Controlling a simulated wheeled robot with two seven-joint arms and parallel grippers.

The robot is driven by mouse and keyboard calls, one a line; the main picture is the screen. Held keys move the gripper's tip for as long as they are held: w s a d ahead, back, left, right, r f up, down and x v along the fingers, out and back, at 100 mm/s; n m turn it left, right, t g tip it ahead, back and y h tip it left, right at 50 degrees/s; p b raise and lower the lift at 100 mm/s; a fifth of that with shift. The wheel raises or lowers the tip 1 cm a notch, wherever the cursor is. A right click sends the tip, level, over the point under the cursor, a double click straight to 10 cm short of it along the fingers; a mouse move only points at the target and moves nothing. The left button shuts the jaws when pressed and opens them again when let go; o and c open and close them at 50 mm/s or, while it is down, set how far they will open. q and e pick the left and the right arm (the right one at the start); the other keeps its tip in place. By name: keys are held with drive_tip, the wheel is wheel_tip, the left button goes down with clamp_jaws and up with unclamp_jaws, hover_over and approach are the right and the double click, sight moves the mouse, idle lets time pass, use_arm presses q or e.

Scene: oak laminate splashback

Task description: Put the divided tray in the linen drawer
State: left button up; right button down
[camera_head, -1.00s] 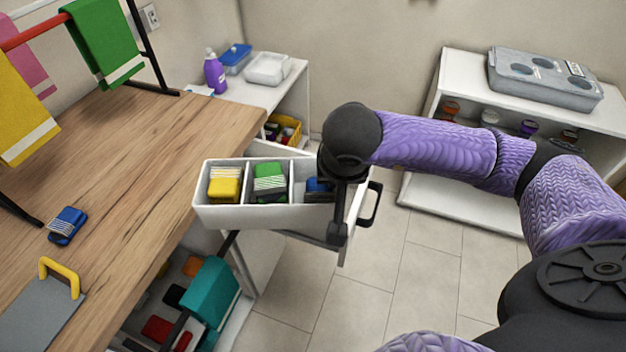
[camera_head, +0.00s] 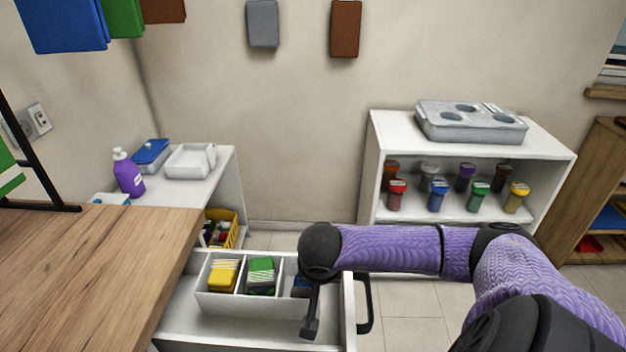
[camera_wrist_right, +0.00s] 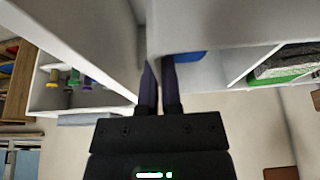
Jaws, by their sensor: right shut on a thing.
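The white divided tray (camera_head: 243,304) holds folded cloths: yellow (camera_head: 224,275), green (camera_head: 261,276) and a partly hidden blue one (camera_head: 301,285). It sits within the outline of the pulled-out white linen drawer (camera_head: 185,330). I cannot tell whether its underside rests on the drawer floor. My right gripper (camera_head: 310,328) is at the tray's right end, shut on its wall and hiding part of that compartment. In the right wrist view the fingers (camera_wrist_right: 158,70) pinch the white tray wall (camera_wrist_right: 210,72). My left gripper is out of view.
The black drawer handle (camera_head: 365,303) is just right of my right gripper. The wooden worktop (camera_head: 90,265) borders the drawer on the left. A white shelf with jars (camera_head: 375,150) and a low white cabinet (camera_head: 221,170) stand behind. Floor is clear right of the drawer.

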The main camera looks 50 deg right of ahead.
wheel_tip(320, 180, down, 7)
drive_tip(key=b, duration=0.4)
drive_tip(key=shift+r, duration=0.15)
drive_tip(key=shift+f+b, duration=0.2)
drive_tip(key=shift+b, duration=0.1)
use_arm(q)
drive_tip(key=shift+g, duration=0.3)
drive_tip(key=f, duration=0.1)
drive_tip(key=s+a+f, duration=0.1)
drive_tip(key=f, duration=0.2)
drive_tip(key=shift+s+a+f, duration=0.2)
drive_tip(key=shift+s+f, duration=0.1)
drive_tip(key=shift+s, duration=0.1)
use_arm(e)
drive_tip(key=shift+r, duration=0.1)
use_arm(q)
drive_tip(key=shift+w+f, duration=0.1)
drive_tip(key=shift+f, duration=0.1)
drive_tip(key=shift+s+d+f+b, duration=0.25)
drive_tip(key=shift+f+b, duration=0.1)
drive_tip(key=shift+b, duration=0.1)
use_arm(e)
drive_tip(key=shift+f, duration=0.6)
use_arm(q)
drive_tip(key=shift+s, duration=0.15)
use_arm(e)
drive_tip(key=c, duration=0.7)
unclamp_jaws()
drive_tip(key=shift+c, duration=0.2)
